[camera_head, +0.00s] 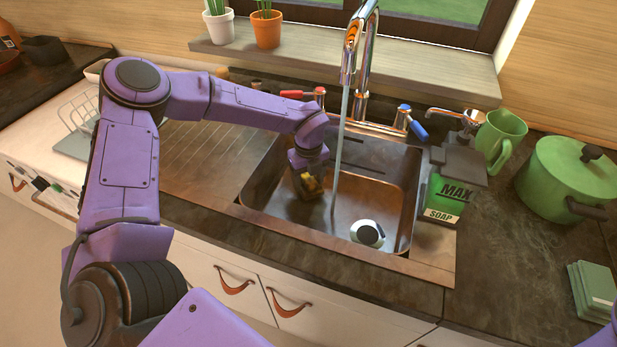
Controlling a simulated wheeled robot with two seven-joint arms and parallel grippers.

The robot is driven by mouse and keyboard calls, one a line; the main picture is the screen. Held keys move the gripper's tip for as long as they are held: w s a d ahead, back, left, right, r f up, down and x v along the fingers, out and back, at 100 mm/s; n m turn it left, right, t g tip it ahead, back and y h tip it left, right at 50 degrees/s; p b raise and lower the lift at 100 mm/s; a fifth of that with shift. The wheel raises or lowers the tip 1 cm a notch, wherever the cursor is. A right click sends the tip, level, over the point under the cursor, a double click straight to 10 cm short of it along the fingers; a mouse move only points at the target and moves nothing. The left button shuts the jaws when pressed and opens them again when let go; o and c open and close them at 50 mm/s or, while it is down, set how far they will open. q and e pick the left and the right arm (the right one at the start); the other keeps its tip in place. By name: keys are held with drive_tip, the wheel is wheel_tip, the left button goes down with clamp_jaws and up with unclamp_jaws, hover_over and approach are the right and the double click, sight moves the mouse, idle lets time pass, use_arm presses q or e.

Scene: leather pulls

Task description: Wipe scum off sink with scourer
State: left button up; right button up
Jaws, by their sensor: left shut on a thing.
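The metal sink (390,170) is in the middle of the head view, with brownish, darker patches on its inner walls and floor. I cannot tell for sure which of these are scum and which are shadow or reflection. My left gripper (308,178) reaches down into the left part of the basin. It is shut on a small yellowish and dark thing, which looks like the scourer (309,184). The gripper partly hides it, and I cannot tell whether it touches the sink. My right gripper is out of view.
Water runs from the chrome tap (352,50) into the basin, right of my left gripper. A white and black round object (367,233) lies in the sink. A soap bottle (445,195), green jug (500,137) and green pot (567,180) stand to the right.

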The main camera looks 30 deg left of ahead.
use_arm(q)
drive_tip(key=shift+f+b, duration=0.6)
drive_tip(key=shift+f, duration=0.25)
